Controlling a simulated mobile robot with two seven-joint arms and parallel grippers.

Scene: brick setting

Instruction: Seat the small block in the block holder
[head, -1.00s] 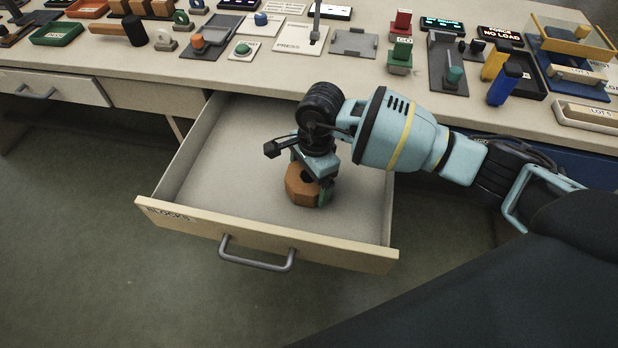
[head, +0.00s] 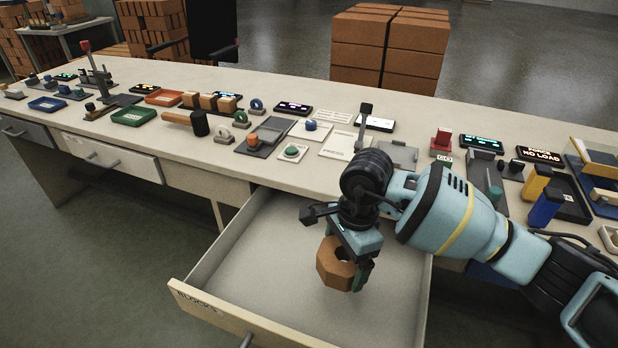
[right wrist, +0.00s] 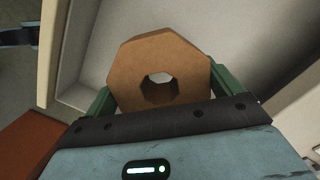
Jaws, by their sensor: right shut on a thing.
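The small block (head: 326,265) is a brown, eight-sided piece with a round hole through it. My right gripper (head: 350,262) is shut on it and holds it inside the open drawer's outline, apparently above the drawer floor. In the right wrist view the block (right wrist: 135,65) sits between the green fingers of my right gripper (right wrist: 160,92), its hole facing the camera. I cannot tell which piece on the bench is the block holder. My left gripper is not in view.
The open drawer (head: 215,308), marked BLOCKS, looks otherwise empty. Brick stacks (head: 390,45) stand behind.

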